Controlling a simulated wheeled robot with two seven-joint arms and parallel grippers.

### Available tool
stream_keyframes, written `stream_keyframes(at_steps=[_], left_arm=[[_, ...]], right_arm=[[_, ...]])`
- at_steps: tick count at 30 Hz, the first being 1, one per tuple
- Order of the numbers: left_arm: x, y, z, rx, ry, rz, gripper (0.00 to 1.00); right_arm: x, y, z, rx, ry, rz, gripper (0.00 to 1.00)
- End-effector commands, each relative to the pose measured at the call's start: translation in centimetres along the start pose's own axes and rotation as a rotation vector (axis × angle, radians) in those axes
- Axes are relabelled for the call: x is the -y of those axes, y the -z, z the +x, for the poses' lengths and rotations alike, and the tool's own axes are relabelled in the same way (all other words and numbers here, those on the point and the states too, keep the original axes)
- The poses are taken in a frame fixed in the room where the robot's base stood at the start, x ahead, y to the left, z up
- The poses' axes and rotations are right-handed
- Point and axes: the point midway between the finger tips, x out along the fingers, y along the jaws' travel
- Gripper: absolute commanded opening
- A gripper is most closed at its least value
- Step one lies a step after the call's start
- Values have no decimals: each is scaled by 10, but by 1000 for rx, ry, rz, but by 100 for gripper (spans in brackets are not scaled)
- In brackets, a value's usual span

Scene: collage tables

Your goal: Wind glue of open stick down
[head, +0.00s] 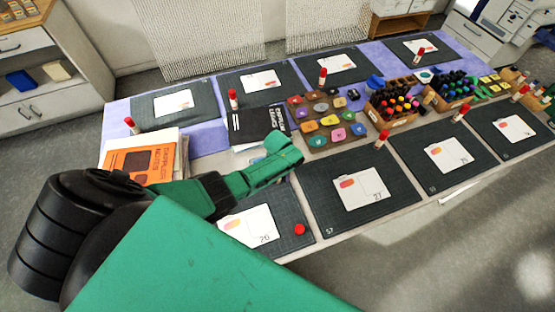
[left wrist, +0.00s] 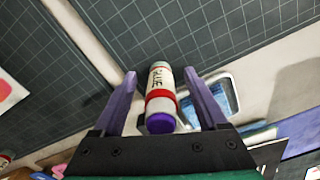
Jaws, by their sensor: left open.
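In the left wrist view a white glue stick (left wrist: 160,82) with a red band and a purple end lies between the two fingers of my left gripper (left wrist: 160,74). The purple end (left wrist: 161,123) points toward the palm. The fingers are open, with gaps beside the stick. In the head view my left gripper (head: 291,147) reaches over the near edge of the tables, and the stick is hidden there. A loose red cap (head: 300,230) lies on the near dark mat (head: 293,207) beside card 26 (head: 248,227). My right gripper is not in view.
Capped red-and-white glue sticks stand by other mats, one (head: 382,138) behind card 27 (head: 362,189). A colour tray (head: 327,122) and a box of bottles (head: 392,118) stand mid-table. An orange book (head: 140,165) lies left, beside my arm.

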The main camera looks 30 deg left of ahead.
Motion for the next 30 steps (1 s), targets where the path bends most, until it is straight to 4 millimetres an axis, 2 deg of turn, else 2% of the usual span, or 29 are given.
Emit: stream_keyframes(at_steps=[5,7,21,24,28,29,30], left_arm=[[0,0,0,0,0,1,76],[0,0,0,-1,0,55,76],[1,0,0,-2,4,1188,76],[1,-1,0,-2,2,1277,76],[0,-1,0,-2,1,1279,76],[0,-1,0,-2,1,1279,72],[0,-1,0,-2,1,1278,56]], right_arm=[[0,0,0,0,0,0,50],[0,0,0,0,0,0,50],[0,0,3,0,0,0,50],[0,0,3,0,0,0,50],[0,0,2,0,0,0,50],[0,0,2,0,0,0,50],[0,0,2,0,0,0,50]])
